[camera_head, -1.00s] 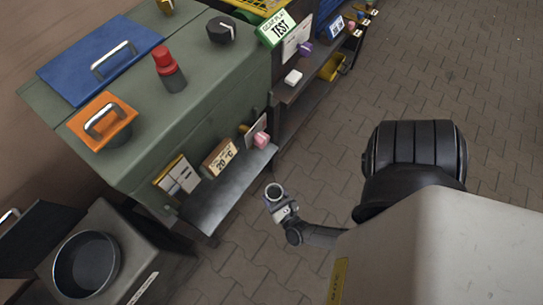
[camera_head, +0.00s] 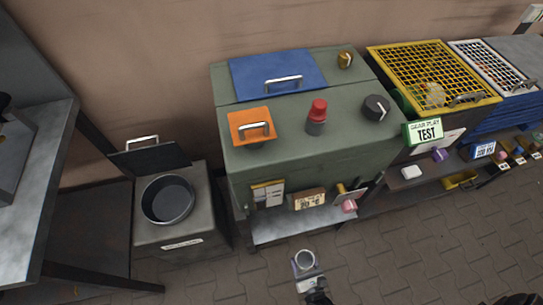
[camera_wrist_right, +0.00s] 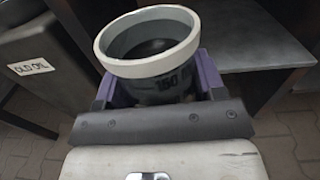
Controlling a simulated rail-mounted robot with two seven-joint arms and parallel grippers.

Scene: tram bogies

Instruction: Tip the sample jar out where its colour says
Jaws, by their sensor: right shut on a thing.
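The sample jar (camera_head: 304,260) is a small cup with a pale rim and its mouth facing up. It also shows close in the right wrist view (camera_wrist_right: 150,55), with a marking like 150 on its side and a dark inside; I cannot tell the colour of its contents. My right gripper (camera_head: 309,281) is shut on the jar; its purple fingers (camera_wrist_right: 155,92) sit on both sides of it. A grey bin (camera_head: 145,232) with a round dark opening (camera_head: 167,203) and raised lid stands left; its label (camera_wrist_right: 31,67) reads OLD OIL. My left gripper is out of view.
A green cabinet (camera_head: 290,165) carries a blue lid (camera_head: 278,75), an orange lid (camera_head: 250,126), a red knob (camera_head: 317,112) and a grey shelf (camera_head: 290,230). The paved floor (camera_head: 420,250) in front is open.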

